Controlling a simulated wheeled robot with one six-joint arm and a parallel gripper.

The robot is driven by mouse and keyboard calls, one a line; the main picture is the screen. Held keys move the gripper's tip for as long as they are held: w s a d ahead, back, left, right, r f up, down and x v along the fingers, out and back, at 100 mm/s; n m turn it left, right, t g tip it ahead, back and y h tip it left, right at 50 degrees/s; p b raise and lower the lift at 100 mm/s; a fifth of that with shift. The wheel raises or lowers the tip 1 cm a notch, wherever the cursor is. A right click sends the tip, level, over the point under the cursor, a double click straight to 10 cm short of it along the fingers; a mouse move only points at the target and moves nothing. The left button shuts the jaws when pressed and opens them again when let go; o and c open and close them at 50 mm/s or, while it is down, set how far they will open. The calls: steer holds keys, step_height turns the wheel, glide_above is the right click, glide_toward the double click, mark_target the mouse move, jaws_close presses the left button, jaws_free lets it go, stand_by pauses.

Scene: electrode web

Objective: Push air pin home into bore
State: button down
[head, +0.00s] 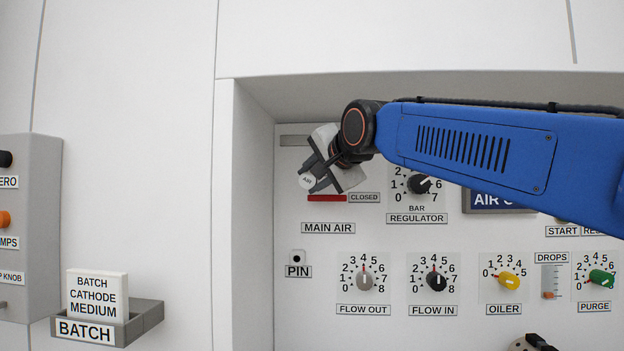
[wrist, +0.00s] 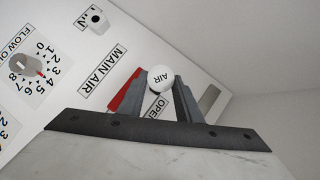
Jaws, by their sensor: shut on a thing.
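My gripper (head: 318,174) is at the upper left of the recessed panel, in front of the main air area. It is shut on a white round head marked AIR (head: 307,181), which looks like the air pin's head. In the wrist view the AIR head (wrist: 161,78) sits between the two grey fingers (wrist: 160,88). The pin's shaft is hidden. A small block with a dark hole (head: 297,256) sits above the PIN label (head: 297,271), below and left of my gripper. The block also shows at the top of the wrist view (wrist: 96,20).
Beside the gripper are a red bar (head: 327,198), a CLOSED label (head: 364,198) and the regulator knob (head: 419,184). Flow knobs (head: 365,281) lie right of the PIN block. The recess's left wall (head: 246,220) is close. A batch holder (head: 140,318) stands outside, lower left.

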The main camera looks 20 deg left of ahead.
steer(key=shift+w+a, duration=0.25)
steer(key=shift+w, duration=0.75)
steer(key=shift+w+a, duration=0.25)
steer(key=shift+w, duration=0.75)
steer(key=c, duration=1.2)
jaws_free()
steer(key=shift+f, duration=0.1)
steer(key=shift+f, duration=0.1)
glide_toward(314, 180)
steer(key=d+r, duration=0.1)
steer(key=s+d, duration=0.1)
steer(key=d+r, duration=0.1)
steer(key=shift+s+d+r, duration=0.3)
steer(key=shift+r, duration=0.1)
